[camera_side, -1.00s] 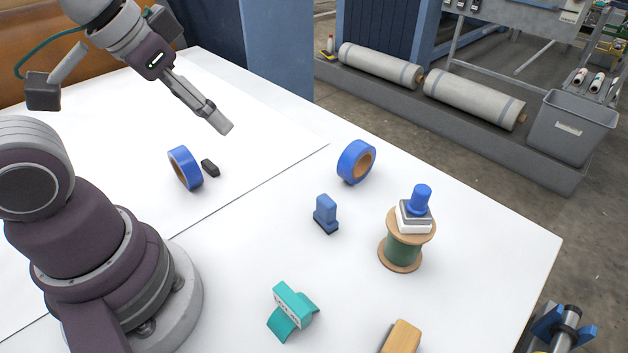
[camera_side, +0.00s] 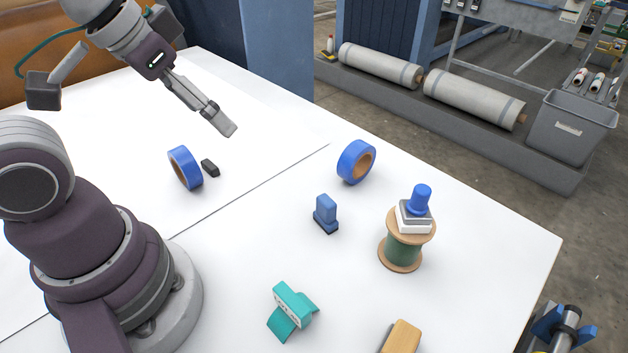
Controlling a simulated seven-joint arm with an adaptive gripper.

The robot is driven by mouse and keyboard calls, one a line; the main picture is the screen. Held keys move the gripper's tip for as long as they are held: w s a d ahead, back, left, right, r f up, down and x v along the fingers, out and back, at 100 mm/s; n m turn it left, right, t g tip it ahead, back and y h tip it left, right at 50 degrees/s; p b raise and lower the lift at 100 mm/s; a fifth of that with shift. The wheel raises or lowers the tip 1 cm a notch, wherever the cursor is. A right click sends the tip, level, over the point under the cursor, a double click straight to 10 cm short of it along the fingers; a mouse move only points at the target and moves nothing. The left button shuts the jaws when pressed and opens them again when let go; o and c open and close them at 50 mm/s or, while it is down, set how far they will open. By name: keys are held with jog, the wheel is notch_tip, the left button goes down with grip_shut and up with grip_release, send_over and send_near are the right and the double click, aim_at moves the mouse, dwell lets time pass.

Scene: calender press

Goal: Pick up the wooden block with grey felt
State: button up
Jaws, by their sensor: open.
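The wooden block with grey felt (camera_side: 403,337) lies at the bottom edge of the side view, near the front of the white table. Its light wood top shows with a thin grey strip on its left side; the picture edge cuts off its lower part. My gripper (camera_side: 229,130) is in the upper left, above the table, pointing down and to the right. It is open and empty, far from the block. Its fingers overlap from this side, so the gap between them is hidden.
A green spool (camera_side: 403,249) carries a white piece and a blue-knobbed stamp (camera_side: 420,199). Two blue tape rolls (camera_side: 179,169) (camera_side: 345,162), a small black block (camera_side: 210,168), a blue block (camera_side: 325,213) and a teal piece (camera_side: 291,309) stand around. The table (camera_side: 480,260) is clear right of the spool.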

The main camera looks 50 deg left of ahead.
jog(key=shift+o, duration=0.8)
jog(key=m+g+h, duration=0.4)
jog(key=m+g, duration=0.1)
jog(key=m, duration=1.1)
send_near(403, 342)
jog(key=shift+h, duration=0.3)
jog(key=x, duration=1)
jog(key=shift+a+f, duration=0.2)
jog(key=shift+a, duration=0.05)
jog(key=c, duration=1.2)
jog(key=shift+r, duration=0.1)
jog(key=shift+c, duration=0.2)
